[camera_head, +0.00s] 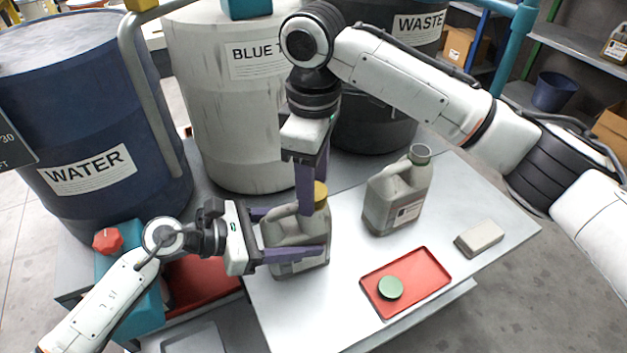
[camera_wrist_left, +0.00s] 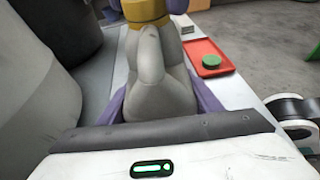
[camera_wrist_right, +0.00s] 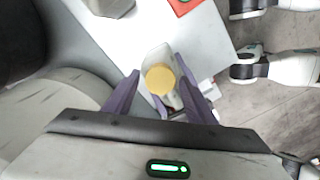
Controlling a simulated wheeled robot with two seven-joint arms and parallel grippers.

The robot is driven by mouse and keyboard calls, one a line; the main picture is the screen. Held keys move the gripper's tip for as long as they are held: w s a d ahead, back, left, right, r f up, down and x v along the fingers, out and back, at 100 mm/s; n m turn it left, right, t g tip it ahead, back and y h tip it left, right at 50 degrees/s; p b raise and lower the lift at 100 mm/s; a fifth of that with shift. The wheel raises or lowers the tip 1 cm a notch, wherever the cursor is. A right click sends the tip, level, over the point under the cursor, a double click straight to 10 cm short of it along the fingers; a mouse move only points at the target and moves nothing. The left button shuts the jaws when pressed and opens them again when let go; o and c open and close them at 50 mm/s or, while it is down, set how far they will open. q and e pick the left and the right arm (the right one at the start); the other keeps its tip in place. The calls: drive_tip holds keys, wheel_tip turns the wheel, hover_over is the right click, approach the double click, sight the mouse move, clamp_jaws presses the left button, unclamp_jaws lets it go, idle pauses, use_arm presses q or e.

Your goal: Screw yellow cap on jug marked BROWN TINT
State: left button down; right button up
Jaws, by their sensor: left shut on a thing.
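A grey jug (camera_head: 292,232) stands on the near left part of the white table, and its label cannot be read. My left gripper (camera_head: 316,232) is shut on the jug's body from the left; the jug also fills the middle of the left wrist view (camera_wrist_left: 160,85). The yellow cap (camera_head: 321,192) sits on top of the jug's neck and shows round in the right wrist view (camera_wrist_right: 160,79). My right gripper (camera_head: 314,196) points down over the cap with a finger on each side. In the right wrist view a gap shows beside the cap, so it looks open.
A second grey jug (camera_head: 398,197) with an open green-rimmed mouth stands behind to the right. A red tray (camera_head: 428,272) holds a green cap (camera_head: 390,288). A beige block (camera_head: 479,238) lies at the right. Large drums marked WATER (camera_head: 95,120) and WASTE (camera_head: 375,110) stand behind.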

drive_tip(key=shift+o, duration=0.4)
wheel_tip(320, 180, up, 12)
idle(0.3)
use_arm(q)
drive_tip(key=c, duration=0.5)
unclamp_jaws()
drive_tip(key=p+v, duration=0.1)
drive_tip(key=v, duration=0.9)
drive_tip(key=shift+a+r, duration=0.1)
drive_tip(key=shift+r, duration=0.05)
use_arm(e)
drive_tip(key=shift+r, duration=0.65)
